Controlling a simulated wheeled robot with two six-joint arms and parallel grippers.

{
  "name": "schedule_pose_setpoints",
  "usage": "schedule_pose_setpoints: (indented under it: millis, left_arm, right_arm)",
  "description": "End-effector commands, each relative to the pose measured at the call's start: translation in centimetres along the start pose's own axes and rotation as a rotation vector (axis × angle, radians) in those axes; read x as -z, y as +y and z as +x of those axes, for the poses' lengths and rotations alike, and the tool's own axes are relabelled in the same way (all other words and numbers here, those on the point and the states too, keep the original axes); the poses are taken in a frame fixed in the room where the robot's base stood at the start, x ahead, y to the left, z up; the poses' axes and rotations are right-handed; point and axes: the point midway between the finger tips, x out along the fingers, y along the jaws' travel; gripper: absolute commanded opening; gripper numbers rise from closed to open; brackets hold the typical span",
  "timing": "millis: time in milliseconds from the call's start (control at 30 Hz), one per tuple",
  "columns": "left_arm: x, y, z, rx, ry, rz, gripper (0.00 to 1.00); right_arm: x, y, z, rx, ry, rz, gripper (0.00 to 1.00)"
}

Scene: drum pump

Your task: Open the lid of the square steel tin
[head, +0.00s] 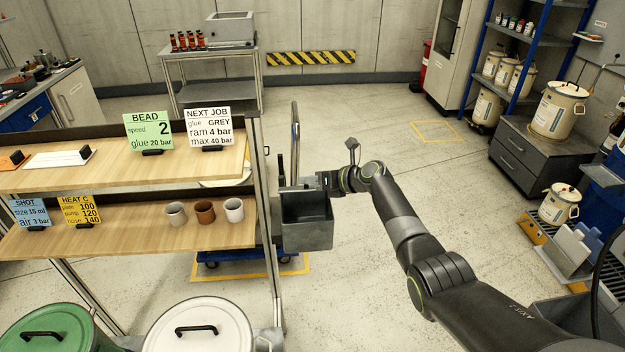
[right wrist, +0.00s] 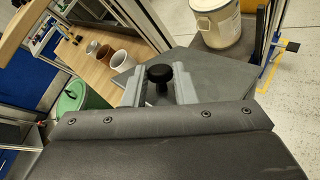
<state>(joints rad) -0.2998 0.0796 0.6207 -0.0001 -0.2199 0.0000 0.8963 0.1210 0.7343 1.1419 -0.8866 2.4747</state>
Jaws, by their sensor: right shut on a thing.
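The square steel tin (head: 307,235) is a grey box beside the right end of the wooden shelf rack, near the middle of the head view. Its upper part looks dark; whether this is its inside or a shaded lid I cannot tell. My right gripper (head: 322,183) is at the tin's top back edge, its arm coming in from the right. In the right wrist view its two fingers (right wrist: 158,90) are closed around a black round knob (right wrist: 159,73). A flat grey sheet (right wrist: 205,72) of the tin lies behind the knob. My left gripper is not in view.
The shelf rack (head: 215,218) with cups and cards stands just left of the tin. A green drum (head: 45,332) and a white drum (head: 200,330) stand in front. A blue trolley (head: 250,262) is behind the tin. The floor to the right is mostly clear.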

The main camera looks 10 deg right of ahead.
Motion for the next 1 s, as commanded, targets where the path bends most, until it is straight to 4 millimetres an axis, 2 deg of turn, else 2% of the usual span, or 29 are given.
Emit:
schedule_pose_setpoints:
  millis: [133, 167, 300, 667, 867, 1000]
  left_arm:
    - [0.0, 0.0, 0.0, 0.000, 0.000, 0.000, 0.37]
    - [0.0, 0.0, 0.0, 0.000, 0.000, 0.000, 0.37]
    - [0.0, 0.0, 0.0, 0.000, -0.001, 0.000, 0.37]
    - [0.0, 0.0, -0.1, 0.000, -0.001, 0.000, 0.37]
    - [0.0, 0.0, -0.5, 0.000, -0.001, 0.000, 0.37]
    - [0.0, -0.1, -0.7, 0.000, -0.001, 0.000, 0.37]
  right_arm:
    - [0.0, 0.0, 0.0, 0.001, 0.000, 0.000, 0.00]
    - [0.0, 0.0, 0.0, 0.001, -0.001, 0.000, 0.29]
    - [0.0, 0.0, 0.0, 0.001, -0.001, 0.000, 0.45]
    - [-0.1, 0.0, -0.3, 0.001, -0.002, -0.001, 0.45]
    - [-0.1, 0.0, -1.9, 0.001, -0.003, -0.001, 0.45]
    - [0.0, -0.1, -3.7, 0.003, -0.002, -0.002, 0.45]
